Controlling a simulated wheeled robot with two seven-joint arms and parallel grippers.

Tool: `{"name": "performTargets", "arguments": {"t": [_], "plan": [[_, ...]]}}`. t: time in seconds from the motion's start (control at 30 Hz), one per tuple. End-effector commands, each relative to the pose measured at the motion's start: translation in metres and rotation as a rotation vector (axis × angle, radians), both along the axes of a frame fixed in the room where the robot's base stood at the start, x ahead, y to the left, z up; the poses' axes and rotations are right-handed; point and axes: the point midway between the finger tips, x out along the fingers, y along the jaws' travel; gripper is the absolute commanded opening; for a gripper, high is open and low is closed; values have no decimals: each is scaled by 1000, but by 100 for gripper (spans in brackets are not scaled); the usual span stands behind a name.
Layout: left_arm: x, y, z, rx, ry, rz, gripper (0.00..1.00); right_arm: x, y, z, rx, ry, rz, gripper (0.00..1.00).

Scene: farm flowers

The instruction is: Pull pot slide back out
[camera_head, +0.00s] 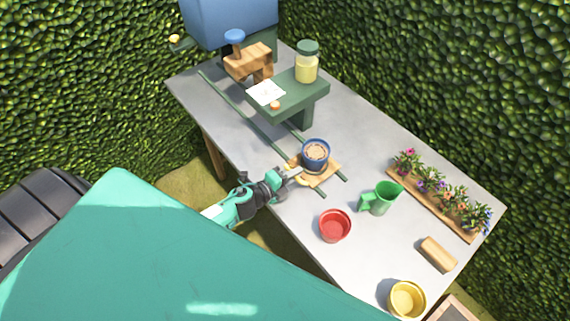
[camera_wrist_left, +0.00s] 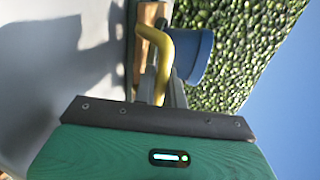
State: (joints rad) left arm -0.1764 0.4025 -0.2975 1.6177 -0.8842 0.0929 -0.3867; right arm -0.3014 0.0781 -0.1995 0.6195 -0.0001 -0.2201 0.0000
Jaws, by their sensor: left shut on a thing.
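The pot slide (camera_head: 327,176) is a small wooden board between two green rails on the grey table. A blue pot (camera_head: 315,153) filled with brown matter stands upright on it. My left gripper (camera_head: 293,175) is at the slide's near left side, shut on its yellow handle. In the left wrist view the curved yellow handle (camera_wrist_left: 163,55) rises in front of the gripper, with the wooden slide edge (camera_wrist_left: 146,40) and the blue pot (camera_wrist_left: 195,55) behind it. My right gripper is not in view.
A green stand (camera_head: 290,95) with a yellow jar (camera_head: 307,65) straddles the rails at the back. A red pot (camera_head: 334,226), green watering can (camera_head: 380,198) and yellow pot (camera_head: 406,299) stand to the right. A flower row (camera_head: 440,193) lines the far right edge.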

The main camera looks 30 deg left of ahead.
Motion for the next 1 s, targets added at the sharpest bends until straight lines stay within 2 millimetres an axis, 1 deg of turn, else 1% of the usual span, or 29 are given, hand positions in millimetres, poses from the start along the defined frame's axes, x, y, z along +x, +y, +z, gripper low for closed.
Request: {"name": "performTargets", "arguments": {"t": [0.03,0.1,0.23,0.4,0.73,0.77,0.8,0.83,1.0], "plan": [[-4,-8,0,-4,3,-1,0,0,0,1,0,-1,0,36],[-7,-15,0,-4,3,-1,0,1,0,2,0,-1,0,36],[-11,-24,-1,-3,2,0,0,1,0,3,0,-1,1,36],[-13,-29,-1,-1,3,-1,0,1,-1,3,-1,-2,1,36],[-14,-32,-2,-3,3,-4,0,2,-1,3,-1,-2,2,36],[-14,-32,-2,-3,3,-4,16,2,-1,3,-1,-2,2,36],[-14,-32,-2,-3,3,-4,24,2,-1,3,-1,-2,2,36],[-14,-32,-2,-3,3,-4,30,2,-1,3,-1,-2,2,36],[-13,-30,-1,-2,2,-2,30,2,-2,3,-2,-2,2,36]]}}
